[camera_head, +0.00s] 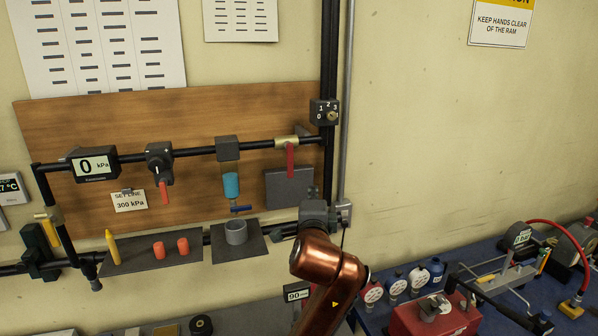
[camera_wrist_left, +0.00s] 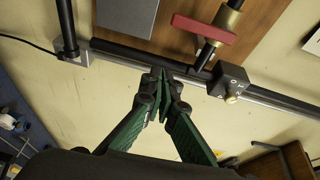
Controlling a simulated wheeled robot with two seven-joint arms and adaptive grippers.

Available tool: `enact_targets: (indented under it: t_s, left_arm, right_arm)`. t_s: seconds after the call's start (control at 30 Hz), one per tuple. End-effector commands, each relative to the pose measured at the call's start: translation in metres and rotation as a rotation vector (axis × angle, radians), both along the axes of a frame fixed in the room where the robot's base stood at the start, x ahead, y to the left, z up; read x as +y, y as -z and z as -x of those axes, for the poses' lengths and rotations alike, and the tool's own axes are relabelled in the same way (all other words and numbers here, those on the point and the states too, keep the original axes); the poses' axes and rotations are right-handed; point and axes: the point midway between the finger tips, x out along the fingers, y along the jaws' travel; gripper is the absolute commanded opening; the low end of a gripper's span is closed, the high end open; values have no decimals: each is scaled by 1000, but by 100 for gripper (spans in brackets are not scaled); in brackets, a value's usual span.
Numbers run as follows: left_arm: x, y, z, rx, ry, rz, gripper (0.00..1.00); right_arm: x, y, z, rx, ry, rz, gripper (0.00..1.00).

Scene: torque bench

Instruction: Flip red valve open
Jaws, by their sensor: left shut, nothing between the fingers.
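The red valve has a brass body (camera_head: 287,142) on the upper black pipe, with a red lever (camera_head: 291,162) hanging straight down from it. In the left wrist view the red lever (camera_wrist_left: 204,29) lies across the pipe beside the brass body (camera_wrist_left: 227,19). My left gripper (camera_head: 313,190) is below and slightly right of the lever, mostly hidden behind my wrist. In the left wrist view its green fingers (camera_wrist_left: 164,76) are shut and empty, apart from the lever, their tips in front of the black post. My right gripper is not in view.
A numbered dial box (camera_head: 324,112) sits on the post (camera_head: 329,60) right of the valve; it also shows in the wrist view (camera_wrist_left: 229,82). A grey plate (camera_head: 289,188) is behind the lever. A gauge (camera_head: 92,165) reads 0 kPa.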

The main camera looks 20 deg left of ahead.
Motion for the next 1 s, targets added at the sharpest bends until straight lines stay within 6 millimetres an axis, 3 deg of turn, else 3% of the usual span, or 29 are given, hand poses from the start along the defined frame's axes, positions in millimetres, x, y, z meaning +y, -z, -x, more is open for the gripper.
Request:
enact_targets:
  t_s: [0.03,0.13,0.4,0.57,1.0]
  left_arm:
    - [-1,-11,2,-12,-4,-14,0]
    - [2,-20,5,-21,-13,-28,0]
    - [11,-20,8,-21,-26,-31,0]
    - [12,-21,2,-20,-26,-29,0]
    - [29,-22,-70,-18,-23,-30,0]
  right_arm:
    - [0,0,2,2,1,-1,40]
    - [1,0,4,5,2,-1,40]
    - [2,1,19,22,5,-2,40]
    - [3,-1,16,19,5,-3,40]
    - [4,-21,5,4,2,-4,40]
